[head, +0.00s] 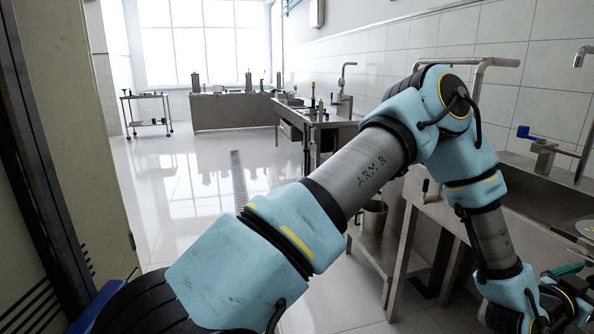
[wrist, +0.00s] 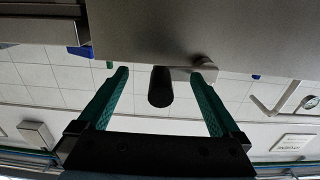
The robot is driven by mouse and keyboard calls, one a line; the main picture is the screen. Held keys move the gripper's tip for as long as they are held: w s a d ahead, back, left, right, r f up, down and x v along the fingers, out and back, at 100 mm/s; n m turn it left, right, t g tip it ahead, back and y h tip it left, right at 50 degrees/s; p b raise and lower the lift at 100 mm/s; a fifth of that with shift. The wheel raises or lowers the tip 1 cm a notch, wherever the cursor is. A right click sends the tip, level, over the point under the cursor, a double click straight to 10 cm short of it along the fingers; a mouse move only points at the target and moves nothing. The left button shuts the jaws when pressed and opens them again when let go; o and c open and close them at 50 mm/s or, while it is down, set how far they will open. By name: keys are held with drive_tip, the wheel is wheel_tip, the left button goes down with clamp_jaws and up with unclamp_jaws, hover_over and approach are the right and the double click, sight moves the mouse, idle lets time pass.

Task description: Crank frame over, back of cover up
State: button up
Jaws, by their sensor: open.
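In the wrist view, my gripper (wrist: 160,74) is open, with its two green fingers apart. A black cylindrical handle (wrist: 160,88) shows between them, closer to neither finger by much. A short metal crank arm (wrist: 184,74) runs from it to a rounded end near the right fingertip. I cannot tell if anything touches. A large grey metal panel (wrist: 200,30) fills the top of this view. In the head view, only part of my gripper shows at the lower right edge, with a green finger (head: 566,269). I cannot make out the frame or cover clearly.
A steel sink counter (head: 545,190) with a blue-handled lever (head: 525,132) stands at the right. A metal bucket (head: 373,216) sits on its lower shelf. A small crank (head: 426,188) shows at its left end. The tiled floor at left centre (head: 190,190) is clear.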

idle(0.3)
drive_tip(key=b+v, duration=0.1)
drive_tip(key=v, duration=0.7)
drive_tip(key=shift+w, duration=0.1)
